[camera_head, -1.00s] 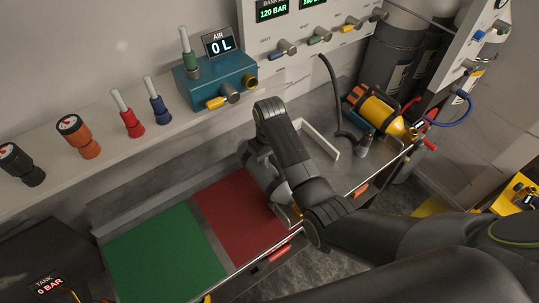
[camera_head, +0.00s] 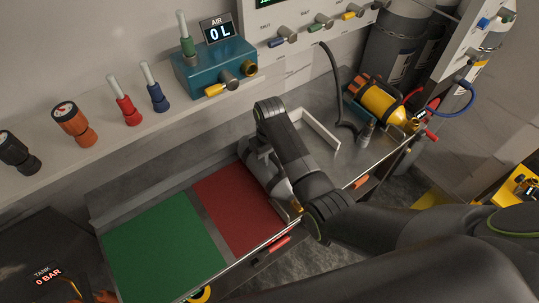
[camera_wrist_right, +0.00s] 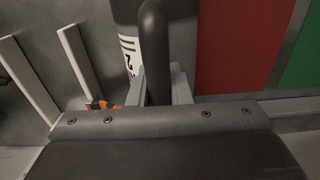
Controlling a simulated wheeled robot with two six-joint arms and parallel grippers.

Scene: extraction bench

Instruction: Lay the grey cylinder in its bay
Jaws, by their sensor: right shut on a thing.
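The grey cylinder (camera_head: 281,187) lies on its side, low over the bench beside the right edge of the red mat, its brass valve end toward the front edge. My right gripper (camera_head: 262,160) is over it and shut on it; my wrist partly hides it in the head view. In the right wrist view the fingers (camera_wrist_right: 158,86) close around a dark curved bar in front of the cylinder's lettered body (camera_wrist_right: 128,46). White rails (camera_head: 319,130) stand on the bench to the right of the cylinder. I cannot tell whether it touches the bench. My left gripper is not in view.
The red mat (camera_head: 230,205) and green mat (camera_head: 160,250) are bare. A yellow cylinder (camera_head: 383,104) lies at the right end, near a black hose (camera_head: 333,85). A shelf with gauges (camera_head: 70,121) and a teal box (camera_head: 214,70) runs behind.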

